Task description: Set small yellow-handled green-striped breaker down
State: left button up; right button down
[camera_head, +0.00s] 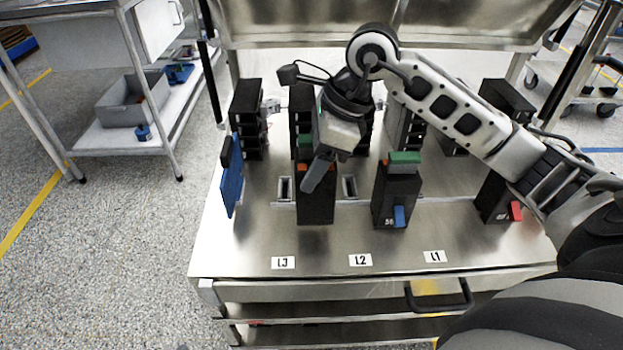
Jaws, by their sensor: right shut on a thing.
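My right gripper (318,172) reaches in from the right and is shut on a dark breaker (316,208) near the front of the metal bench. A bit of green and an orange-red patch show on this breaker beside the gripper. Its handle is hidden, so I cannot see a yellow one. The breaker looks upright, between two slots in the bench top; I cannot tell whether its base touches the surface. A second dark breaker with a green top and a blue handle (397,195) stands to its right. My left gripper is out of view.
A breaker with a red handle (497,200) stands farther right, partly behind my arm. A blue panel (232,178) stands at the bench's left. Dark units (246,120) line the back. Labels L3 (283,262), L2 (360,260) and L1 (434,256) mark the clear front strip.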

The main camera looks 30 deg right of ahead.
aim_at(317, 208)
jog(key=shift+w+d+f, duration=0.15)
jog(key=shift+w+f, duration=0.2)
jog(key=f, duration=0.1)
jog(key=f+b, duration=0.1)
jog(key=f, duration=0.2)
jog(key=shift+w+d, duration=0.15)
jog(key=shift+w, duration=0.1)
jog(key=shift+r, duration=0.15)
jog(key=shift+f+b, duration=0.2)
jog(key=shift+b, duration=0.1)
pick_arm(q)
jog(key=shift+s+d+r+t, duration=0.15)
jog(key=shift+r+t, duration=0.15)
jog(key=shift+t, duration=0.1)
pick_arm(e)
jog(key=shift+c, duration=2.4)
grip_release()
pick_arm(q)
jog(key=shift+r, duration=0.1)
